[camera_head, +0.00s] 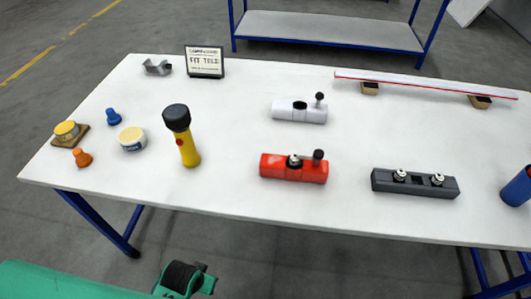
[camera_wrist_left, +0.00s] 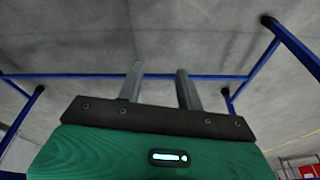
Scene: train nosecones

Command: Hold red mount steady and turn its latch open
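The red mount (camera_head: 275,168) lies on the white table (camera_head: 230,215), near the middle of its front half. A silver and black fitting (camera_head: 295,161) sits in its top. A dark upright knob (camera_head: 318,157), apparently the latch, stands at its right end. My left gripper shows only in the left wrist view (camera_wrist_left: 160,70), with two grey fingers apart and nothing between them. It points at the floor and table legs, away from the mount. Green parts of my arm show at the bottom left of the head view. My right gripper is not in view.
A white mount (camera_head: 298,111) lies behind the red one. A dark grey block (camera_head: 414,184) with two fittings lies to the right. A yellow flashlight (camera_head: 187,146) stands to the left. A blue cylinder (camera_head: 517,188) is at the right edge. Table around the red mount is clear.

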